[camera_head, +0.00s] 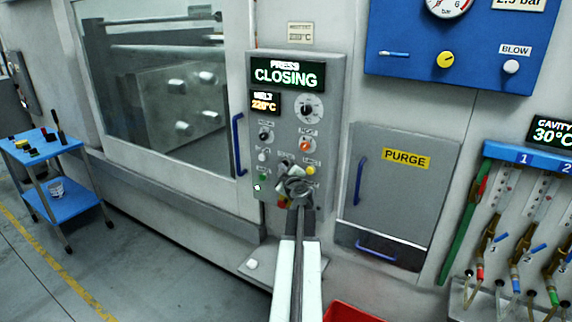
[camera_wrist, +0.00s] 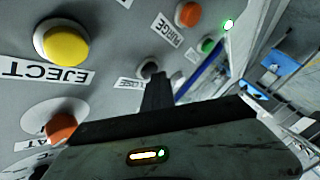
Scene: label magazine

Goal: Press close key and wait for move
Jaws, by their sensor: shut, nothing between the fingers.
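The close key (camera_wrist: 148,69) is a small dark-and-grey knob on the control panel (camera_head: 258,105), with its CLOSE label upside down in the wrist view. My gripper (camera_wrist: 158,82) is shut and empty, its tip at the close key and covering part of it. I cannot tell whether the tip touches or presses it. In the head view my gripper (camera_head: 297,183) is in front of the panel's lower part and hides the key. The panel's display (camera_head: 287,73) reads PRESS CLOSING.
Near the key are a yellow EJECT button (camera_wrist: 65,42), an orange PURGE button (camera_wrist: 188,14), a green button (camera_wrist: 207,45) and a lit green lamp (camera_wrist: 228,24). Left of the panel is a windowed press door (camera_head: 160,90); right is the purge box (camera_head: 400,185). A blue cart (camera_head: 68,202) stands left.

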